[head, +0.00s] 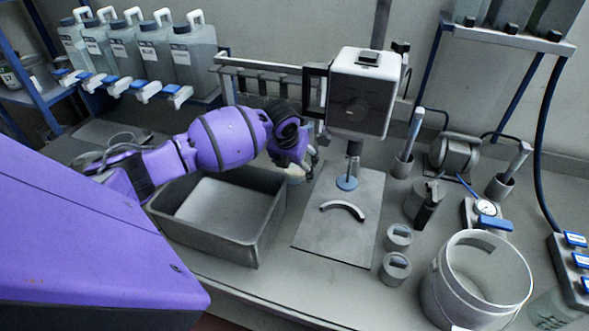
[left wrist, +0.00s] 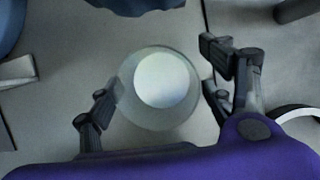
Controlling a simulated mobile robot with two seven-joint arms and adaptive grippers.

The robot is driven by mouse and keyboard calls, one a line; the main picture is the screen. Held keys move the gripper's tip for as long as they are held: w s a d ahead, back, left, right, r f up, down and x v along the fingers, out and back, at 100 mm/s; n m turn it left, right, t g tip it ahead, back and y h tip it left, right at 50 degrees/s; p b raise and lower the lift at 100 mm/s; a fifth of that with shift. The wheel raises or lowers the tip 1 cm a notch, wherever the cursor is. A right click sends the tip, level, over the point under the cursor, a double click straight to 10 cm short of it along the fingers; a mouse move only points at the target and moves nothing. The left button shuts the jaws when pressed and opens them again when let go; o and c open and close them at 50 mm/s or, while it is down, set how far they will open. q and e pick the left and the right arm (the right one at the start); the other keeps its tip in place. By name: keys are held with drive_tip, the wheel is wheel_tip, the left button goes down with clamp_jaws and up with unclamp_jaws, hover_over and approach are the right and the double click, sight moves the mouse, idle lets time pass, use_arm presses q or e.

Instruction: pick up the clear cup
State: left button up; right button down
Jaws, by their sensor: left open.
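A clear cup (left wrist: 160,113), seen from above in the left wrist view, is a translucent round shape with a pale white disc inside. My left gripper (left wrist: 160,86) is open, with one finger at each side of the cup. The left fingertip overlaps the cup's edge in the picture; I cannot tell whether it touches. In the head view my left gripper (head: 307,165) is low between the grey bin and the stand with the white box. A small pale part of the cup (head: 295,177) shows under it; the rest is hidden. My right gripper is not in view.
A deep grey bin (head: 268,228) stands just left of the gripper. The white box-headed stand (head: 362,92) and its base plate (head: 335,232) are on the right. Several jugs (head: 193,55) line the back left. A large round pot (head: 447,295) stands front right.

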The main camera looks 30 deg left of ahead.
sight(290, 172)
use_arm(q)
drive_tip(key=shift+f, duration=0.25)
drive_tip(key=c, duration=1.4)
drive_tip(key=shift+r, duration=0.2)
drive_tip(key=shift+c, duration=0.2)
drive_tip(key=shift+r, duration=0.35)
drive_tip(key=shift+s+d+r, duration=0.1)
drive_tip(key=shift+s+d, duration=0.1)
drive_tip(key=shift+s, duration=0.7)
drive_tip(key=shift+s+d, duration=0.15)
drive_tip(key=shift+s, duration=0.75)
drive_tip(key=shift+s+r, duration=0.1)
drive_tip(key=shift+r, duration=0.2)
wheel_tip(290, 172, up, 13)
